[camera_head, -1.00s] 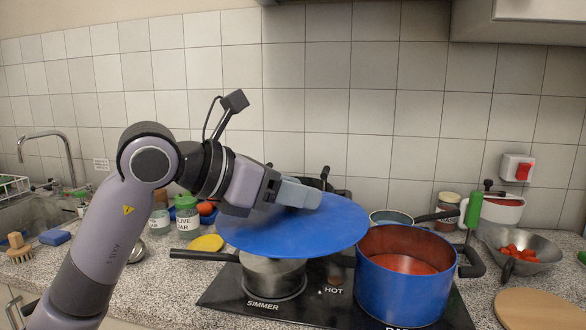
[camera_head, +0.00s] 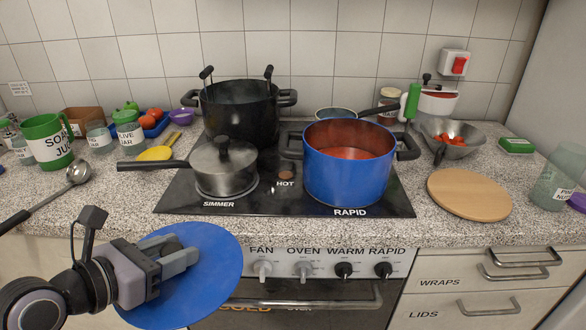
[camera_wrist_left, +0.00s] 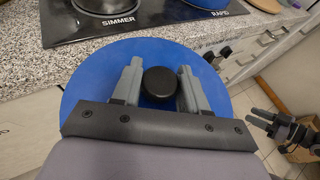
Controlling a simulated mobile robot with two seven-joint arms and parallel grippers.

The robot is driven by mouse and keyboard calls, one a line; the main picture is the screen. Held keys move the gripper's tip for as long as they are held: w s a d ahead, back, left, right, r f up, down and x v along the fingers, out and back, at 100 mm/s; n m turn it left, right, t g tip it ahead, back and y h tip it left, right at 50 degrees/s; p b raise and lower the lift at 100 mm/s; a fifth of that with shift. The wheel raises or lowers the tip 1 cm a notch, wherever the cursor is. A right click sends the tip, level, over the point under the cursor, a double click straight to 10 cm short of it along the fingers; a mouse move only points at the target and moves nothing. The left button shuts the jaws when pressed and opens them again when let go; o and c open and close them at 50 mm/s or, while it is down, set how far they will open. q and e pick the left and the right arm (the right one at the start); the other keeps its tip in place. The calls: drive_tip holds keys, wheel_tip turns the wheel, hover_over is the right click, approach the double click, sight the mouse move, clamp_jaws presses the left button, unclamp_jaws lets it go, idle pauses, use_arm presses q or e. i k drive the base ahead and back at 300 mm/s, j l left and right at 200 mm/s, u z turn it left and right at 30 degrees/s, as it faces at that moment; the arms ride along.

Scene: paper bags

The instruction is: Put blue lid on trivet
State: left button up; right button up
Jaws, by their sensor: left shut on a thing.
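The blue lid (camera_head: 212,285) is a large flat disc with a black knob (camera_wrist_left: 159,82). My left gripper (camera_head: 188,252) is shut on the knob and holds the lid in front of the counter, below its edge, at the lower left of the head view. In the left wrist view the fingers (camera_wrist_left: 160,85) stand on both sides of the knob. A round wooden board (camera_head: 469,196), which looks like the trivet, lies bare on the right counter. What looks like my right gripper (camera_wrist_left: 272,122) shows small at the right edge of the left wrist view; its jaws are unclear.
An open blue pot (camera_head: 345,180) with red contents stands on the hob, beside a lidded saucepan (camera_head: 222,168) and a dark pot (camera_head: 240,112). A colander (camera_head: 455,138) is behind the board, and a clear jar (camera_head: 557,178) is right of it. Oven knobs and drawer handles line the front.

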sight(475, 198)
drive_tip(key=l, duration=2.45)
drive_tip(key=i+u, duration=0.05)
drive_tip(key=i, duration=0.05)
